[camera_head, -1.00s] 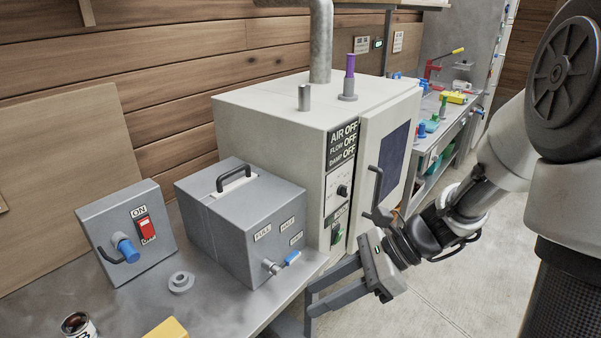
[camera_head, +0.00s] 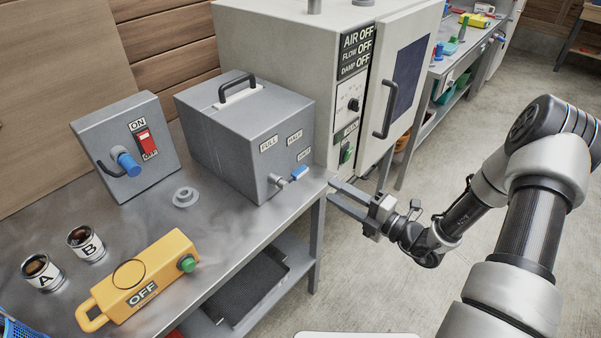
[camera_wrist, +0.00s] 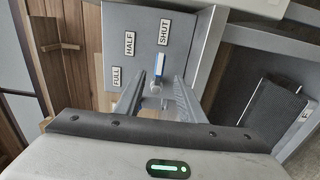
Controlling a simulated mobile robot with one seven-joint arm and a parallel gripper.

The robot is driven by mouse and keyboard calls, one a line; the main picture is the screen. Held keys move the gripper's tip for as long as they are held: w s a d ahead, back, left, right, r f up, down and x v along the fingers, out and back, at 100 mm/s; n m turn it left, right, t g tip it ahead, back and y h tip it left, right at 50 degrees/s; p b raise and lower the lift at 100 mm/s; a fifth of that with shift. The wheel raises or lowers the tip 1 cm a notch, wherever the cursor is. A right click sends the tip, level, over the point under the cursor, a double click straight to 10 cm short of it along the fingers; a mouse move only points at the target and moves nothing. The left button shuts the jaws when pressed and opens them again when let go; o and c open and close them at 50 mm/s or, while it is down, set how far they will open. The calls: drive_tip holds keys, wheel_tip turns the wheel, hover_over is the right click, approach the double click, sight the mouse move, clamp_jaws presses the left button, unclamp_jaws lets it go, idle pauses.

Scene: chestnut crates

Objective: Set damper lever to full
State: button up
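The damper lever (camera_head: 299,173) is a small blue-tipped handle on a metal pivot, low on the front of a grey box (camera_head: 220,145). The plates FULL (camera_head: 268,144), HALF (camera_head: 294,137) and SHUT (camera_head: 304,155) sit around it. In the wrist view the blue lever (camera_wrist: 160,66) points towards the SHUT plate (camera_wrist: 164,32). My gripper (camera_head: 332,190) is right of the lever, in front of the box. In the wrist view my gripper (camera_wrist: 159,80) is open, its fingers on either side of the lever line, with nothing held. Contact with the lever cannot be told.
A cream cabinet (camera_head: 275,50) with a display reading AIR OFF, FLOW OFF, DAMP OFF stands behind. The bench (camera_head: 230,218) also holds a switch box (camera_head: 127,145), a grey ring (camera_head: 185,197), cups A and B, and a yellow OFF box (camera_head: 150,270). Open floor lies right.

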sight(303, 173)
drive_tip(key=b+x, duration=0.1)
drive_tip(key=x, duration=1.1)
drive_tip(key=shift+w+a, duration=0.25)
drive_tip(key=shift+a, duration=0.1)
clamp_jaws()
